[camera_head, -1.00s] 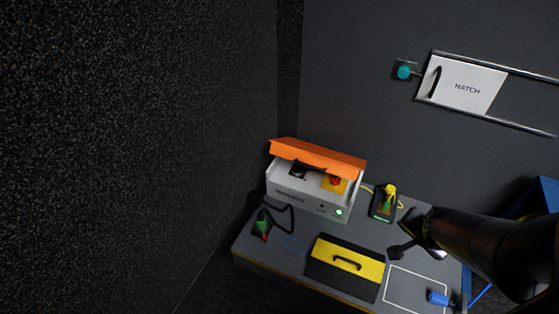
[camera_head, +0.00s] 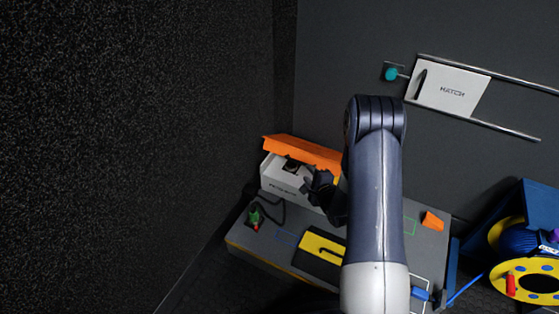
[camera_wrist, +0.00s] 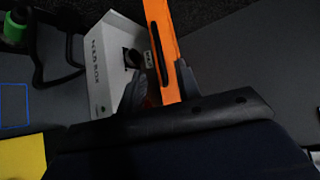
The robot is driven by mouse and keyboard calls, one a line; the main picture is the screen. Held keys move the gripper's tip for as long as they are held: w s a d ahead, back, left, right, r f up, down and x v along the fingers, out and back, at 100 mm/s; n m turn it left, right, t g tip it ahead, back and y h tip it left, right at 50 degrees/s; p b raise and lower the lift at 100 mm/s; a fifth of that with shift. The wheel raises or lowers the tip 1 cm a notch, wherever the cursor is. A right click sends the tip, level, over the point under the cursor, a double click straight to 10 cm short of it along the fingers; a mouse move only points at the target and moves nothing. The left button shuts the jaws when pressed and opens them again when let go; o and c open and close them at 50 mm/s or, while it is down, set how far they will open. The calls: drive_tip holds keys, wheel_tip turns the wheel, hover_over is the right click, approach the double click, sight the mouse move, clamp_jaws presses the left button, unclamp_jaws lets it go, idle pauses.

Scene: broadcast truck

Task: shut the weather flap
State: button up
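The weather flap appears to be the orange lid (camera_head: 300,150) of a white box (camera_head: 284,176) at the back of the desk. It stands raised, with the box's inside showing beneath it. My gripper (camera_head: 318,184) is at the box's front, below the flap. In the wrist view, the orange flap (camera_wrist: 163,42) runs down between the two spread fingers of my gripper (camera_wrist: 158,90), close to the right one. I cannot tell whether they touch. The white box (camera_wrist: 108,62) is at the left finger. My arm hides the box's right part.
A black and yellow case (camera_head: 322,247) lies on the desk (camera_head: 262,243) in front of the box. A green-handled item (camera_head: 254,218) with a black cable is at left. An orange wedge (camera_head: 432,221) lies at right. A sliding hatch (camera_head: 450,90) is on the wall, and a cable reel (camera_head: 525,270) stands right.

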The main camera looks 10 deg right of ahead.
sight(298, 162)
drive_tip(key=shift+b+x, duration=1.5)
drive_tip(key=shift+x, duration=3.95)
drive_tip(key=shift+a, duration=0.1)
clamp_jaws()
